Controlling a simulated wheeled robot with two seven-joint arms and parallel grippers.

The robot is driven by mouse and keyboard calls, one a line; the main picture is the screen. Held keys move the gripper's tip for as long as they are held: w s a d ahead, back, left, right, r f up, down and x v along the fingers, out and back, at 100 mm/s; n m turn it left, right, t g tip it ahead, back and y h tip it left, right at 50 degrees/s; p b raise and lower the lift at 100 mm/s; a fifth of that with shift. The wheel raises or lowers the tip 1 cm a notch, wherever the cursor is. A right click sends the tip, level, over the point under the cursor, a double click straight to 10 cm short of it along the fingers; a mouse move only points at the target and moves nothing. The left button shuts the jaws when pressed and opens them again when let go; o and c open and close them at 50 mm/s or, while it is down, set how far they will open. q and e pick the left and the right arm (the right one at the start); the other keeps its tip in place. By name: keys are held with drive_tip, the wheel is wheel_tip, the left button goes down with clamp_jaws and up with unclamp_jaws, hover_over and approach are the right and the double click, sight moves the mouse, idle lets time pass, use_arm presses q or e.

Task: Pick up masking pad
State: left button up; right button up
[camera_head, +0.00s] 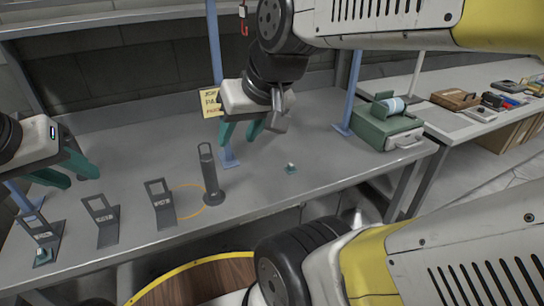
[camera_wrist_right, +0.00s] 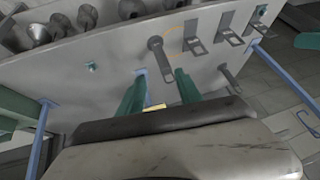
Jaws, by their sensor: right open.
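A small teal piece (camera_head: 291,168), which may be the masking pad, lies alone on the grey bench, right of the dark upright post. It also shows in the right wrist view (camera_wrist_right: 91,66). A similar teal piece (camera_head: 43,256) sits at the foot of the leftmost labelled stand. My right gripper (camera_head: 240,138) hangs above the bench, up and left of the lone piece. Its green fingers are apart and empty, as the right wrist view (camera_wrist_right: 160,74) shows. My left gripper (camera_head: 66,178) is above the bench's left end, fingers apart and empty.
Several dark labelled stands (camera_head: 162,204) and a tall dark post (camera_head: 210,176) line the bench front. An orange ring (camera_head: 190,201) lies between them. Blue uprights (camera_head: 218,85) rise from the bench. A green box (camera_head: 385,128) stands at the right end. The bench around the lone piece is clear.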

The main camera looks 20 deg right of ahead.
drive_tip(key=w+d+f+g+h, duration=0.2)
drive_tip(key=w+d+f, duration=0.1)
drive_tip(key=w+d, duration=0.55)
drive_tip(key=g, duration=0.4)
hover_over(291, 164)
drive_tip(key=shift+m, duration=0.3)
wheel_tip(291, 164, down, 17)
drive_tip(key=shift+w+a+f, duration=0.1)
drive_tip(key=shift+f, duration=0.1)
drive_tip(key=f, duration=0.8)
drive_tip(key=shift+s, duration=0.25)
drive_tip(key=shift+r, duration=0.1)
clamp_jaws()
